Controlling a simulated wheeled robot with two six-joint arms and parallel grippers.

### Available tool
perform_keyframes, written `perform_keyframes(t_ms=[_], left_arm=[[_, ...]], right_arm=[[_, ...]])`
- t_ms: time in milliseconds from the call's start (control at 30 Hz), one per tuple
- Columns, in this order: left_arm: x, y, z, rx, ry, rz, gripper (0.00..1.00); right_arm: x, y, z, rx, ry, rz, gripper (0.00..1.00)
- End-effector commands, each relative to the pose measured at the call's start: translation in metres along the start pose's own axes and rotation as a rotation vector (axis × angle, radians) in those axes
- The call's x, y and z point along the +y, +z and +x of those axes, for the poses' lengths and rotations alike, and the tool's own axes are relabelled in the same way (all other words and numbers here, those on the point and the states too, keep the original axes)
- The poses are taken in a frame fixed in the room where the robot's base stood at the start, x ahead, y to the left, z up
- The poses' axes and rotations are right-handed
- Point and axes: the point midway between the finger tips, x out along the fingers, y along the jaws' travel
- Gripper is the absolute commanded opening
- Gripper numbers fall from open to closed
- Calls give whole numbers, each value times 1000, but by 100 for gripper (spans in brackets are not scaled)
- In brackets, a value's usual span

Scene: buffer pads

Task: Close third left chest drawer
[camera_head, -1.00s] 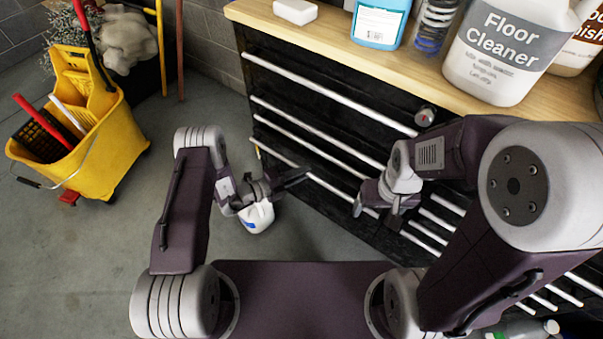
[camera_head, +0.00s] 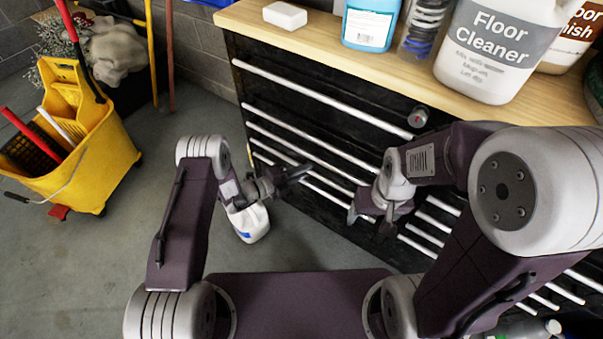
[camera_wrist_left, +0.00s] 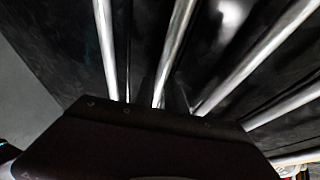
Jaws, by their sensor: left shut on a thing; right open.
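The black tool chest (camera_head: 300,66) stands under the wooden top, with long silver drawer handles across its front. My left gripper (camera_head: 300,172) reaches the chest's left drawers, low on the front. It is shut on a silver drawer handle (camera_wrist_left: 161,82), which runs between its dark fingers in the left wrist view. The fingers cover part of that handle, and I cannot tell how far out its drawer stands. My right gripper (camera_head: 368,217) is open and empty, in front of the chest further right.
A floor cleaner jug (camera_head: 492,50), a blue bottle (camera_head: 370,22) and a white block (camera_head: 285,15) stand on the wooden top (camera_head: 330,45). A yellow mop bucket (camera_head: 85,165) stands at left.

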Motion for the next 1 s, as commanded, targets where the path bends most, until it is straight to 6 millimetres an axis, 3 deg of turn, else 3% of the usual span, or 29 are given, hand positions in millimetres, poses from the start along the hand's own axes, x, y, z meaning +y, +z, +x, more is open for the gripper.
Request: perform_keyframes(t_ms=[33, 100, 433, 800, 1000], left_arm=[[-2, 1, 1, -3, -4, 4, 24], [-2, 1, 1, -2, -4, 4, 37], [-2, 1, -4, -2, -2, 1, 37], [-3, 2, -77, -6, -2, 1, 37], [-2, 0, -90, -1, -4, 3, 37]], right_arm=[[0, 0, 0, 0, 0, 0, 76], [0, 0, 0, 0, 0, 0, 76], [0, 0, -2, 0, 0, 0, 76], [0, -2, -22, 0, 0, 0, 76], [0, -2, -24, 0, 0, 0, 76]])
